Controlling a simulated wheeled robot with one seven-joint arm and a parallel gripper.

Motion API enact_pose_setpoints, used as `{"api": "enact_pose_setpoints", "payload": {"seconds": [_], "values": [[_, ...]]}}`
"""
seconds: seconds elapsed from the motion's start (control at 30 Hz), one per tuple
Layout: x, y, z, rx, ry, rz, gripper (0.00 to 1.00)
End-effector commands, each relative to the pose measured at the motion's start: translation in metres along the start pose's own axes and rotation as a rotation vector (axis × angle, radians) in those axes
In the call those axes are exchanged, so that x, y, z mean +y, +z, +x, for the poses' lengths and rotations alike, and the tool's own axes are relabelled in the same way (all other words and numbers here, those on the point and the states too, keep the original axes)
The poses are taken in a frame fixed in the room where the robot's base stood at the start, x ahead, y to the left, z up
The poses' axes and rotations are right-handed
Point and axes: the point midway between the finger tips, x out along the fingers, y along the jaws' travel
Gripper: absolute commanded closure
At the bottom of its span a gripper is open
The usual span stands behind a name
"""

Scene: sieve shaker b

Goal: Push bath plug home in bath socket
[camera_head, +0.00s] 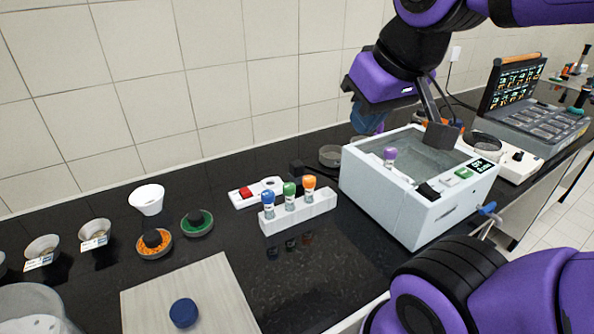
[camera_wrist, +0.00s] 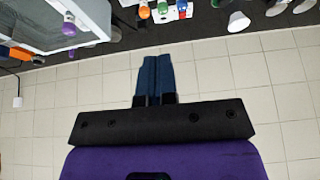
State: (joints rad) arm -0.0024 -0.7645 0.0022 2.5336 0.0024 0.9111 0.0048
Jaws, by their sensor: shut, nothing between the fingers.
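A white strip (camera_head: 255,192) with a red switch and a round, socket-like recess (camera_head: 272,184) lies on the black bench, left of the water bath. A small black block (camera_head: 297,168), which looks like the bath plug, is just right of the strip. I cannot tell whether it touches the socket. The white bath (camera_head: 418,195) is an open box with a purple-capped vial (camera_head: 390,155) inside; it also shows in the wrist view (camera_wrist: 85,38). My gripper (camera_head: 367,120) is above the bench behind the bath's back left corner, apart from the plug. Its blue fingers (camera_wrist: 154,62) are together and empty.
A white rack (camera_head: 298,212) holds blue, green and orange capped vials in front of the strip. A round dish (camera_head: 330,155) lies beside the bath. Bowls stand at left, near a pale board (camera_head: 220,285).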

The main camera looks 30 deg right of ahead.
Motion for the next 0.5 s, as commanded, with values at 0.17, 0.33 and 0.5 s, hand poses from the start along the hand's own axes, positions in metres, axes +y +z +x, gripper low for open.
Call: {"api": "enact_pose_setpoints", "payload": {"seconds": [0.17,0.33,0.5], "values": [[0.0,0.0,0.0,0.0,0.0,0.0,1.0],[0.0,-0.001,0.0,-0.002,0.001,0.0,0.75],[0.001,-0.013,0.004,-0.016,0.007,0.0,0.36]]}}
